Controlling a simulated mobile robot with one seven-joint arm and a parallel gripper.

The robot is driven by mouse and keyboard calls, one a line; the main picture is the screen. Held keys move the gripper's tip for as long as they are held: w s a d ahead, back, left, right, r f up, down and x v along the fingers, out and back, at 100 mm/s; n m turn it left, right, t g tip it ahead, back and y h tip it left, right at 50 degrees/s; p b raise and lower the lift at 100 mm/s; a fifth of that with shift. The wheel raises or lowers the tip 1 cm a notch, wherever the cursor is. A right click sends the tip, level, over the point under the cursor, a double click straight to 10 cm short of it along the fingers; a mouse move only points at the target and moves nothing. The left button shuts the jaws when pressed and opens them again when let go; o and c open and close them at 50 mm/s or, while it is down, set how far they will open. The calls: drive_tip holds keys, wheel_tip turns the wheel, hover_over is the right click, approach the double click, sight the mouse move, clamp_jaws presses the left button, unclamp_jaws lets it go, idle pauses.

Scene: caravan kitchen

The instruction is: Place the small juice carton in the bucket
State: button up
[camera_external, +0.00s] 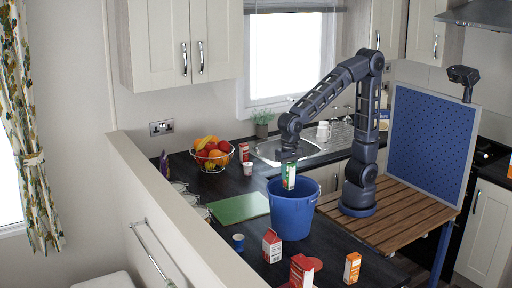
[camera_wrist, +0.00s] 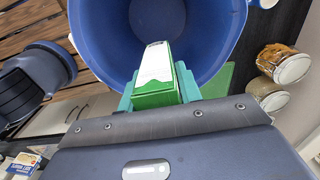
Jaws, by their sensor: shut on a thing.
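My gripper (camera_external: 287,163) is shut on a small green and white carton (camera_external: 289,177). It hangs over the mouth of the blue bucket (camera_external: 292,214), with its lower end near the rim's height. In the wrist view the carton (camera_wrist: 155,72) is between the teal fingertips (camera_wrist: 158,92), and the bucket (camera_wrist: 222,62) opens beyond it. The carton overlaps the near part of the bucket's opening there. The visible inside of the bucket looks empty; part of it is hidden by the carton and fingers.
A red-and-white carton (camera_external: 272,246), a red carton (camera_external: 301,272) and an orange carton (camera_external: 352,268) stand in front of the bucket. A blue cup (camera_external: 238,243) and green board (camera_external: 238,208) are left. A fruit basket (camera_external: 212,154) stands behind; a wooden slatted surface (camera_external: 395,225) lies right.

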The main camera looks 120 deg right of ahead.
sight(288, 186)
wheel_tip(288, 186, down, 19)
drive_tip(key=shift+r, duration=0.1)
idle(0.5)
drive_tip(key=o, duration=1.1)
drive_tip(key=shift+f, duration=0.2)
drive_tip(key=shift+r, duration=0.1)
wheel_tip(288, 186, up, 11)
drive_tip(key=shift+r, duration=0.55)
